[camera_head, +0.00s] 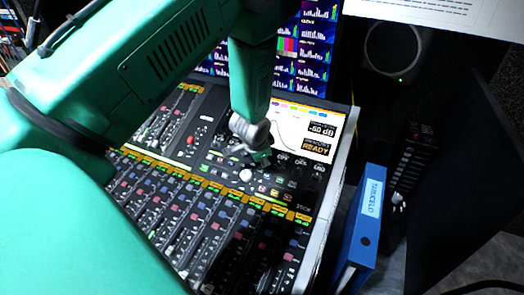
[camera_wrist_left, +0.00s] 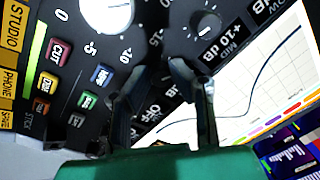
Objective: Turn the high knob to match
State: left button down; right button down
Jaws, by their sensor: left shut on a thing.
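My left gripper (camera_head: 258,155) reaches down onto the mixing console (camera_head: 335,215), just left of its small screen. In the left wrist view its two dark fingers (camera_wrist_left: 155,78) point up the picture. They are shut on a dark knob, which is mostly hidden between them; I cannot read its label or pointer. A dark knob with a white mark (camera_wrist_left: 205,27) stands beside it, near the labels MID and +10 dB. A large white knob (camera_wrist_left: 107,14) with a numbered scale is at the top. The screen (camera_head: 302,137) shows a curve and the words -50 dB and READY.
Rows of coloured buttons (camera_wrist_left: 60,50) and fader strips (camera_head: 205,225) lie close around the gripper. A blue binder (camera_head: 362,225) stands right of the console. Lit monitors (camera_head: 312,50) are behind it. My green arm covers much of the left side.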

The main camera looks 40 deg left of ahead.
pick_arm(q)
jog(key=shift+w, duration=0.1)
jog(key=c, duration=1.4)
grip_release()
jog(key=shift+c, duration=0.2)
jog(key=v, duration=1.1)
jog(key=shift+s+r, duration=0.2)
jog(key=shift+r, duration=0.15)
jog(key=shift+f, duration=0.1)
